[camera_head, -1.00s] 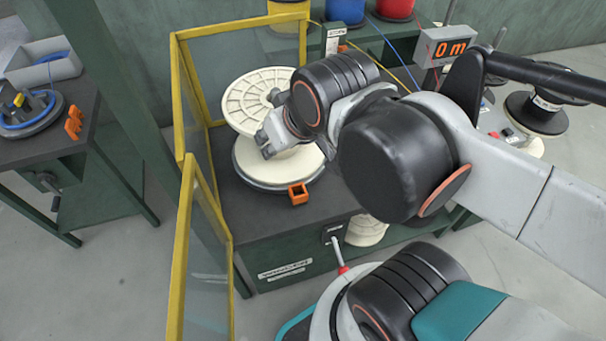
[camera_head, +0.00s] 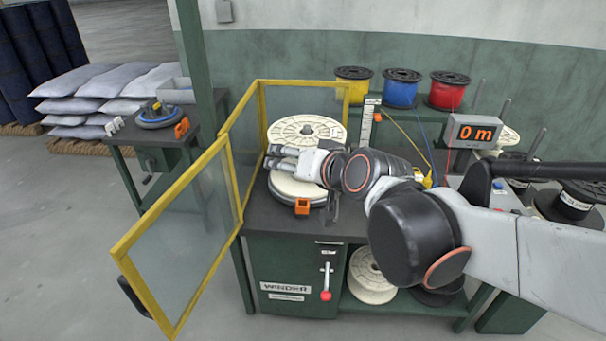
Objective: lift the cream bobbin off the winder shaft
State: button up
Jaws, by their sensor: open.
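The cream bobbin (camera_head: 305,131) stands on the winder (camera_head: 290,221), with a wide round top flange and a lower flange (camera_head: 289,190) resting on a dark disc. The winder shaft is hidden inside it. My gripper (camera_head: 272,158) reaches in from the right, its fingers apart and level with the gap between the two flanges. The fingers overlap the bobbin's middle in the view; I cannot tell whether they touch it.
A yellow-framed guard door (camera_head: 190,230) stands open at the front left. An orange clip (camera_head: 302,207) sits at the bench front. Yellow, blue (camera_head: 401,88) and red spools stand behind. A display (camera_head: 474,132) reads 0 m. Another cream spool (camera_head: 371,275) lies on the lower shelf.

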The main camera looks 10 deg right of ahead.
jog(key=w+m+t+h+b, duration=0.15)
jog(key=w+m+t, duration=0.55)
jog(key=w, duration=0.8)
jog(key=w+d+f+m+g+h, duration=0.1)
jog(key=w+d+f+m+h, duration=0.2)
jog(key=f+m, duration=0.4)
jog(key=w+d+f+m+g+h, duration=0.15)
jog(key=f+m+h, duration=0.35)
jog(key=f, duration=0.5)
jog(key=shift+d+r+p+x, duration=0.1)
jog(key=shift+p+x, duration=0.25)
jog(key=shift+x, duration=1.3)
jog(key=shift+d+r+p+x, duration=0.15)
jog(key=shift+p+x, duration=0.15)
jog(key=shift+x, duration=1.35)
jog(key=shift+d+r+p+x, duration=0.1)
jog(key=shift+p+x, duration=0.25)
jog(key=shift+x, duration=1.3)
jog(key=shift+s, duration=0.1)
grip_shut()
